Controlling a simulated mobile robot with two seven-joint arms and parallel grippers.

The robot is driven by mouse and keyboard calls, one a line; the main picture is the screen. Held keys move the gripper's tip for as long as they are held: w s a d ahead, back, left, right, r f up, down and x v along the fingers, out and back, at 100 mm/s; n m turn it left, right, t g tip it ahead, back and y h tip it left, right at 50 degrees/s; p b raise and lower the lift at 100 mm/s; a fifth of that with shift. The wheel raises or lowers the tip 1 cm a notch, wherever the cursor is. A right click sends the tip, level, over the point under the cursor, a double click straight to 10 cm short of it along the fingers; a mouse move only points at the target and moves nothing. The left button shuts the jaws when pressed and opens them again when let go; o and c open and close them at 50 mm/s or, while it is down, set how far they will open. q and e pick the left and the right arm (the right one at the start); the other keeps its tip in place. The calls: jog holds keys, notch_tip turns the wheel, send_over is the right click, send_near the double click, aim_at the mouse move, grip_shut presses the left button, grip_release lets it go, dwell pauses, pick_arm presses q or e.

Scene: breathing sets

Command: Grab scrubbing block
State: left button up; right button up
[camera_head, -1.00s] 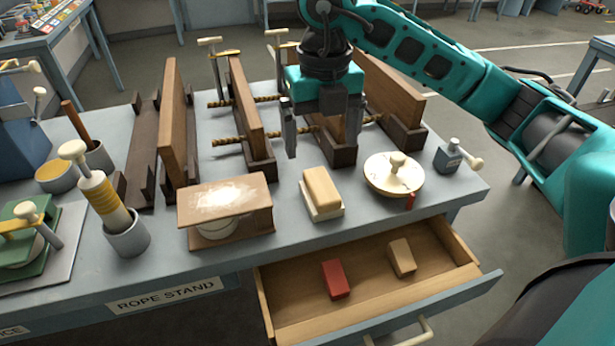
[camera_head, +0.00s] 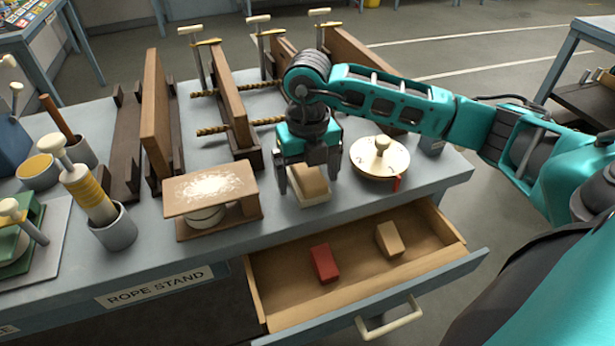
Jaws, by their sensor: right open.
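The scrubbing block (camera_head: 311,188), a tan block on a pale base, stands on the grey bench top near its front edge. My right gripper (camera_head: 308,182) is over it, pointing down. Its two fingers are apart, one on the left and one on the right of the block, and its body hides the block's back part. I cannot tell whether the fingers touch the block. My left gripper is not in view.
A wooden stand with a dusty top (camera_head: 210,190) is left of the block, and a round dial with a knob (camera_head: 380,158) is right. Upright boards (camera_head: 233,100) stand behind. Below, an open drawer (camera_head: 365,265) holds a red block (camera_head: 324,264) and a tan block (camera_head: 389,239).

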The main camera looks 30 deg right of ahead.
jog(key=shift+c, duration=0.3)
jog(key=c, duration=1.1)
jog(key=shift+c, duration=0.2)
jog(key=shift+r, duration=0.1)
notch_tip(320, 180, up, 20)
jog(key=p, duration=0.2)
